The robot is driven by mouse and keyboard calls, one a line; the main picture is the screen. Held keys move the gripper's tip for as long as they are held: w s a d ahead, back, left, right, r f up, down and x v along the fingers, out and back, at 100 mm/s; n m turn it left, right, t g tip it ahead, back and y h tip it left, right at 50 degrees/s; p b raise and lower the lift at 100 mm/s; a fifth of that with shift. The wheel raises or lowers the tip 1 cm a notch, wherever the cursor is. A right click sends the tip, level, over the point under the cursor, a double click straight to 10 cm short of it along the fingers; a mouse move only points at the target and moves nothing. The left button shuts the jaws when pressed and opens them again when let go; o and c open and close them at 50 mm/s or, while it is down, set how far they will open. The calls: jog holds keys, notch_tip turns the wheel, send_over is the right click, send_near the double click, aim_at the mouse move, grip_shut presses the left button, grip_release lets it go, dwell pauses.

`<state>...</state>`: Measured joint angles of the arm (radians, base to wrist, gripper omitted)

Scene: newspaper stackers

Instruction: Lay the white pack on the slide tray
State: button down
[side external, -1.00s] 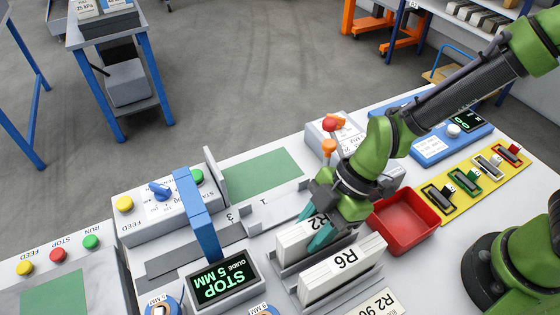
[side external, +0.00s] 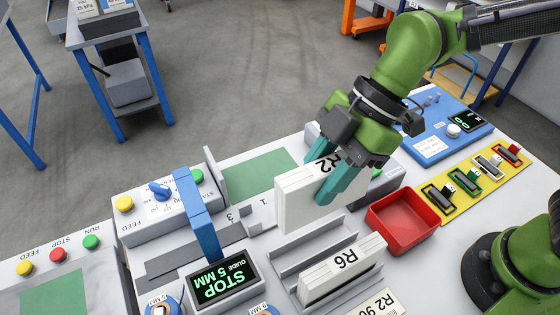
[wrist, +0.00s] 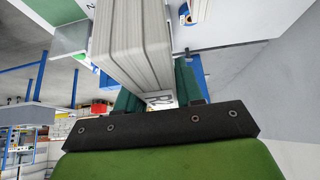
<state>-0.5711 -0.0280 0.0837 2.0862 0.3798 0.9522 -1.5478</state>
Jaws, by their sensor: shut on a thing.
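My gripper (side external: 328,180) has teal fingers shut on a white pack marked R2 (side external: 292,208). The pack is upright on its edge, raised above the grey slotted rack (side external: 285,268). In the wrist view the pack (wrist: 135,45) extends out from between the fingers (wrist: 158,90), its layered pages showing. A second white pack marked R6 (side external: 342,270) stands in the front slot of the rack. Left of the held pack is a green flat surface (side external: 252,175) with a grey upright plate at its left end. I cannot tell for certain which part is the slide tray.
A red bin (side external: 403,222) is right of the rack. A yellow strip with several clamps (side external: 475,180) lies at right.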

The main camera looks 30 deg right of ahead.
notch_tip(320, 180, up, 7)
jog(key=shift+w+f, duration=0.1)
jog(key=shift+f, duration=0.1)
jog(key=w+m+h, duration=0.5)
jog(key=m+h, duration=0.2)
jog(key=m, duration=1.1)
jog(key=w+m+h, duration=0.6)
jog(key=m, duration=1.2)
notch_tip(320, 180, down, 12)
jog(key=shift+s+d+r, duration=0.2)
jog(key=shift+s+d, duration=0.05)
jog(key=shift+f, duration=0.1)
